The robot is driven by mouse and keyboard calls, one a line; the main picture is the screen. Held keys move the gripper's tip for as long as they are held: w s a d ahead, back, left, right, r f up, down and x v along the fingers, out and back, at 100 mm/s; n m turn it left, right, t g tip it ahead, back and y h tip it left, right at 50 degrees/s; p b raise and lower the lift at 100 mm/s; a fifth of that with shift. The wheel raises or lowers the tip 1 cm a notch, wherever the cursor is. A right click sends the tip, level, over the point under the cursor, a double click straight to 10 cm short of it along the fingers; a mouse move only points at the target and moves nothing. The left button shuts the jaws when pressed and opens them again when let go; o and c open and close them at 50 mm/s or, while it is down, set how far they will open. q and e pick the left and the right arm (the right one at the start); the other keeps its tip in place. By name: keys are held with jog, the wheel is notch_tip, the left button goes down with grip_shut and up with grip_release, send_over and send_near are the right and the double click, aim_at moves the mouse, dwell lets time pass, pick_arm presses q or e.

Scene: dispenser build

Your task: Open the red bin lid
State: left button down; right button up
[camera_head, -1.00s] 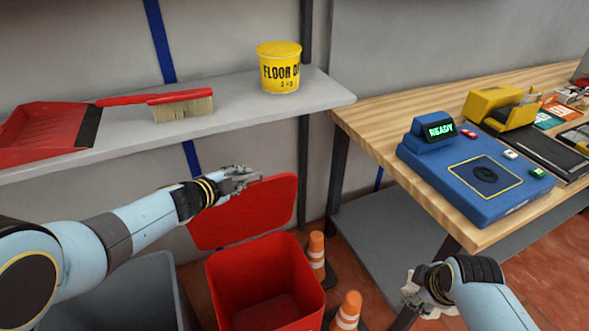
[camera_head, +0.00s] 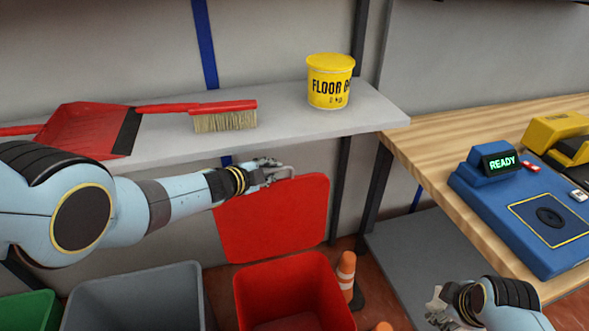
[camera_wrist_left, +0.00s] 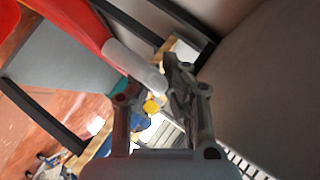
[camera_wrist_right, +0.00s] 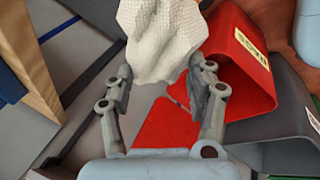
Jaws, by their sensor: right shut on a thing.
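The red bin (camera_head: 295,290) stands on the floor, its top uncovered. Its red lid (camera_head: 275,225) is raised, standing roughly upright behind the opening; the bin also shows in the right wrist view (camera_wrist_right: 240,70). My right gripper (camera_wrist_right: 160,85) is shut on a white crumpled, textured wad (camera_wrist_right: 160,35), held low at the right of the head view.
A grey bin (camera_head: 140,300) and a green bin (camera_head: 30,310) stand left of the red one. Orange cones (camera_head: 346,270) stand on its right. The shelf (camera_head: 280,125) above holds a yellow tub (camera_head: 330,85), a brush and a dustpan. A wooden workbench (camera_head: 430,150) is at right.

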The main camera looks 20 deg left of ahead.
pick_arm(q)
jog(key=c, duration=1.4)
grip_release()
jog(key=shift+s, duration=0.1)
jog(key=shift+v, duration=3.7)
jog(key=shift+a, duration=0.1)
